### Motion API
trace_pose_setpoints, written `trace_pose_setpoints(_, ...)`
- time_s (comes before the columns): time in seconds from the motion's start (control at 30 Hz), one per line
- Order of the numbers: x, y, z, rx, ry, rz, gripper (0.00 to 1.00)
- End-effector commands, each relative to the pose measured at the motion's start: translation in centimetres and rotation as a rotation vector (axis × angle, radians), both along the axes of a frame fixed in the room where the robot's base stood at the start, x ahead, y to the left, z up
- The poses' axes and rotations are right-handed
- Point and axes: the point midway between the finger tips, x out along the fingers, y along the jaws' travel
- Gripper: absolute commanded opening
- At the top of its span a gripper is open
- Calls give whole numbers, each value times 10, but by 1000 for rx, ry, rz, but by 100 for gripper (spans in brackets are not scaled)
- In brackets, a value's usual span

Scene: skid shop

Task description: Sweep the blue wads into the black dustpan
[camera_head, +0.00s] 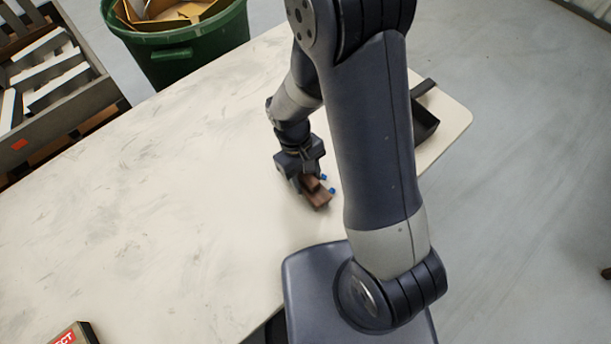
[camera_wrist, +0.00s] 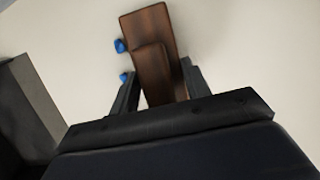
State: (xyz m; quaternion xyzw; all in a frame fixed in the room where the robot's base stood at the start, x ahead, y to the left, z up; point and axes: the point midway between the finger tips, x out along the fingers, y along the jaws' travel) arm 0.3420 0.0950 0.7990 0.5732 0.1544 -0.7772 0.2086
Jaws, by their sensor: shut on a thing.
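My gripper (camera_head: 304,178) is shut on a brown wooden block-like tool (camera_head: 319,198), low over the pale table. In the wrist view the tool (camera_wrist: 146,38) sticks out between the two fingers (camera_wrist: 160,88). Two blue wads show: one wad (camera_wrist: 119,45) lies close beside the tool's left edge, and another wad (camera_wrist: 125,77) is by the left finger. In the head view they are small blue spots (camera_head: 331,190) just right of the tool. The black dustpan (camera_head: 424,122) is at the table's right end, partly hidden behind my arm. A dark shape at the wrist view's left may be the dustpan.
The pale table (camera_head: 150,200) is mostly bare. A green bin (camera_head: 185,58) with cardboard stands behind it. A grey crate (camera_head: 50,85) with white pieces is at the upper left. A red-labelled box (camera_head: 72,334) sits at the bottom left.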

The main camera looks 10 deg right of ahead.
Motion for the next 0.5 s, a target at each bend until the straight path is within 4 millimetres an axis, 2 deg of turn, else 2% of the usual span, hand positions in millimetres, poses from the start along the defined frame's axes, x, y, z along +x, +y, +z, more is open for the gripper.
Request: trace_pose_setpoints(0.5,18,-31,0,-1,0,-2,27)
